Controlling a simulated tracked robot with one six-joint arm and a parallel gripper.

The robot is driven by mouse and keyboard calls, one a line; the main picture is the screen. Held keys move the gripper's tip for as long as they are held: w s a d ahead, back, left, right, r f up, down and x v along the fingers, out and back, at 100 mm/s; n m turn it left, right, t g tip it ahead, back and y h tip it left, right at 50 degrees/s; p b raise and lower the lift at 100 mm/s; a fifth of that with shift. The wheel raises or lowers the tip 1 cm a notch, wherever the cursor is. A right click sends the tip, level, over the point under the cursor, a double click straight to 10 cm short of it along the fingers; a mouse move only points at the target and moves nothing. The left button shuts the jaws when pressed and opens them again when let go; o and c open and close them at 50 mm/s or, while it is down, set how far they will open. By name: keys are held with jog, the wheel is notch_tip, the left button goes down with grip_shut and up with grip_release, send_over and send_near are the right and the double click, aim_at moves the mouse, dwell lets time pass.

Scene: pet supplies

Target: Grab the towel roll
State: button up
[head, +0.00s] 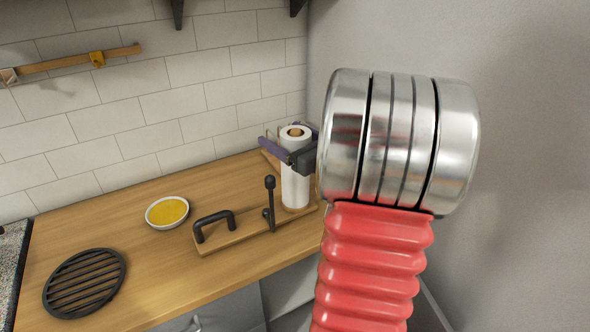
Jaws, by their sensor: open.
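The towel roll (295,186) is a white upright cylinder with a brown core showing at its top. It stands at the back right of the wooden counter near the corner. My gripper (281,135) is at the upper part of the roll, with its dark purple-grey fingers apart. One finger passes in front of the roll, and the other shows behind it on the right. I cannot tell whether either finger touches the roll. The gripper body hides part of the roll's upper right side.
A wooden board (236,236) with a black handle (213,225) and a black upright piece (270,203) lies before the roll. A bowl with yellow contents (167,212) and a black round trivet (84,283) are left. Walls close the back and right.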

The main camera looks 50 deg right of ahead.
dwell(0.5)
jog(key=c, duration=1.5)
